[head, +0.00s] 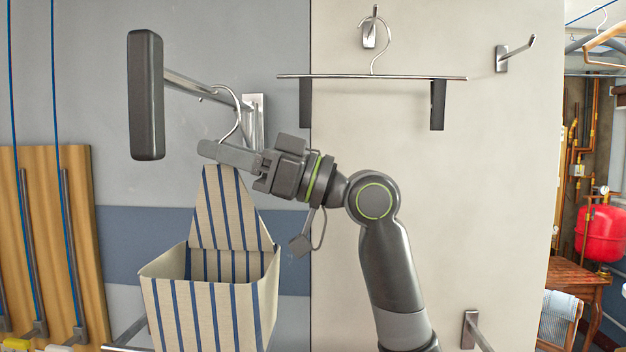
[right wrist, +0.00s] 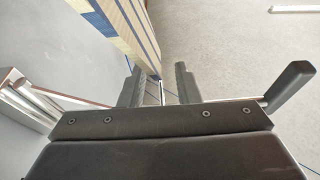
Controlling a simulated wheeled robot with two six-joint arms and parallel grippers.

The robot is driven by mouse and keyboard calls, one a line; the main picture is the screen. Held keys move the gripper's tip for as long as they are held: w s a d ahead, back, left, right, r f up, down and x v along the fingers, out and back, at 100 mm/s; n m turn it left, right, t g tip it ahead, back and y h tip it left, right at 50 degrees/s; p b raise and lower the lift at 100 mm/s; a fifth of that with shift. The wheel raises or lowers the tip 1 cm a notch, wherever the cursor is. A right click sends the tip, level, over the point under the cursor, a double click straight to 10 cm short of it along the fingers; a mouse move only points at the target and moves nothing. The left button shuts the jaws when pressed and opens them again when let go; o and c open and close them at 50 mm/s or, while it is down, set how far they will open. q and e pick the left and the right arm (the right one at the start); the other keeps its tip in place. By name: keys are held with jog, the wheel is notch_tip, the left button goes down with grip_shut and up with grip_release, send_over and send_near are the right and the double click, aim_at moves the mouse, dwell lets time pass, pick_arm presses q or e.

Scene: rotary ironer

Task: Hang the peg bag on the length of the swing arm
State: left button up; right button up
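The swing arm (head: 190,86) is a metal bar reaching out from a wall bracket to a dark upright end pad (head: 145,95). The peg bag (head: 215,300) is cream with blue stripes and hangs upright and open-topped below the bar. Its wire hook (head: 237,118) curves over the bar between pad and bracket; exact contact is hard to tell. My right gripper (head: 208,150) is at the hook's foot, just above the bag's peak. In the right wrist view, its fingers (right wrist: 160,88) stand apart either side of the thin stem, with the striped bag (right wrist: 125,25) beyond. My left gripper is out of view.
A clip hanger (head: 372,77) hangs on a wall hook to the right, above my right arm. Another wall hook (head: 517,52) is empty. Wooden boards (head: 75,230) stand at the left, and a metal rail (head: 130,335) lies low beside the bag.

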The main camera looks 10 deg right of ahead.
jog(key=b+v, duration=0.7)
jog(key=v, duration=1)
